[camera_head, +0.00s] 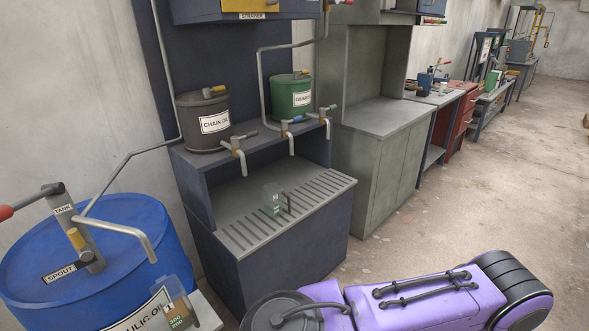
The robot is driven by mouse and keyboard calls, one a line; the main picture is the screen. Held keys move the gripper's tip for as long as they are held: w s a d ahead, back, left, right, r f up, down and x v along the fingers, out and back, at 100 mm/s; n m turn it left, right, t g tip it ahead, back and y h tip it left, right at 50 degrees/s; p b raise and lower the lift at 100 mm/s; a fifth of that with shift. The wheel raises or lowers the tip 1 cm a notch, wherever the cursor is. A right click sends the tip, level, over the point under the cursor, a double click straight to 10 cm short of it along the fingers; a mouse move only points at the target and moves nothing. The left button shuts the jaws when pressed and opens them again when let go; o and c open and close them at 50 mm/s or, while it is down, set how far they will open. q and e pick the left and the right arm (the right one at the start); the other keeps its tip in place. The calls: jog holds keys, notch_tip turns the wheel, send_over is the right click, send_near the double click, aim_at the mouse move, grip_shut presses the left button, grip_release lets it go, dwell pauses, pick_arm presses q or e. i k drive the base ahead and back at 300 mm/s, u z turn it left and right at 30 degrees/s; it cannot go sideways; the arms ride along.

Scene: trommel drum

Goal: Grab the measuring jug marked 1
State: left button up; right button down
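A clear measuring jug (180,303) with a small white tag and green marks stands at the bottom left, in front of the blue hydraulic oil drum. Its tag appears to read 1, though it is small. A second clear jug (273,201) with green marks and a dark handle stands on the slotted drip tray (240,236) of the oil bench. Its number is too small to read. Neither of my grippers is in view.
The blue drum (40,250) has a tank lever with a red grip and a spout. A chain oil can (203,122) and a green gear oil can (291,96) stand on the bench shelf above taps. A grey cabinet (385,120) stands beside it. Floor at the right is clear.

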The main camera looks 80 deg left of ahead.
aim_at(172, 299)
jog(key=i, duration=0.35)
jog(key=u, duration=3.15)
